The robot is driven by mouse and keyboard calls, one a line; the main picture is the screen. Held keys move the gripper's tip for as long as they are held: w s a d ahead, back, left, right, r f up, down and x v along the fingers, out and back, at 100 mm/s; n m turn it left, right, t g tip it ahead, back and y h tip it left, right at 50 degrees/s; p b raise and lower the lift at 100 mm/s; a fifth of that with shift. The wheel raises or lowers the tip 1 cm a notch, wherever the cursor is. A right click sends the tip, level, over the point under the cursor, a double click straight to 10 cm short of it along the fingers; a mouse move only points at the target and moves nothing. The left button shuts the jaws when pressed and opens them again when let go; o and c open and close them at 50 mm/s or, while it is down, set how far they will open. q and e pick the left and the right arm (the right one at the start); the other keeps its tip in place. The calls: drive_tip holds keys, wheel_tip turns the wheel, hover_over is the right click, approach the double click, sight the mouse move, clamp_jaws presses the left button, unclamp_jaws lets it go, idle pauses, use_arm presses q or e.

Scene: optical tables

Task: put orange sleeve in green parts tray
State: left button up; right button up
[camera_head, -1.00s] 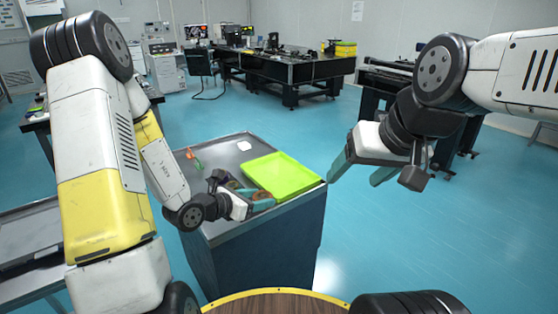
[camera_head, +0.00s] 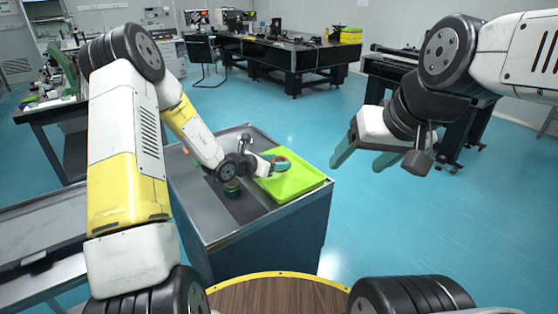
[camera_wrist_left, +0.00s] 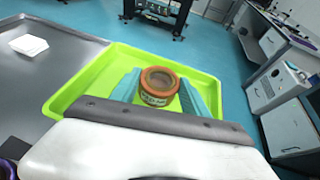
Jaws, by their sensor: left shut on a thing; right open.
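The orange sleeve (camera_wrist_left: 158,86), a short ring with a pale printed label, sits between the two teal fingers of my left gripper (camera_wrist_left: 159,90) in the left wrist view. My left gripper is shut on it. The green parts tray (camera_wrist_left: 70,90) lies behind and beneath the sleeve in that view. In the head view my left gripper (camera_head: 280,166) is over the bright green tray (camera_head: 300,188), and the sleeve is small there. I cannot tell the exact gap between sleeve and tray floor. My right gripper (camera_head: 366,160) is open and empty, in the air right of the tray.
The tray is on a grey-topped cabinet (camera_head: 243,226). A small dark green round object (camera_head: 232,188) stands near my left wrist. A white flat item (camera_wrist_left: 28,45) lies left of the tray in the wrist view. Dark optical tables (camera_head: 285,55) stand farther back.

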use_arm(q)
drive_tip(key=shift+w+d, duration=0.2)
drive_tip(key=shift+w, duration=0.35)
drive_tip(key=shift+w+f, duration=0.15)
drive_tip(key=shift+f, duration=1.65)
drive_tip(key=o, duration=1.6)
drive_tip(key=shift+f, duration=0.15)
drive_tip(key=shift+c, duration=0.2)
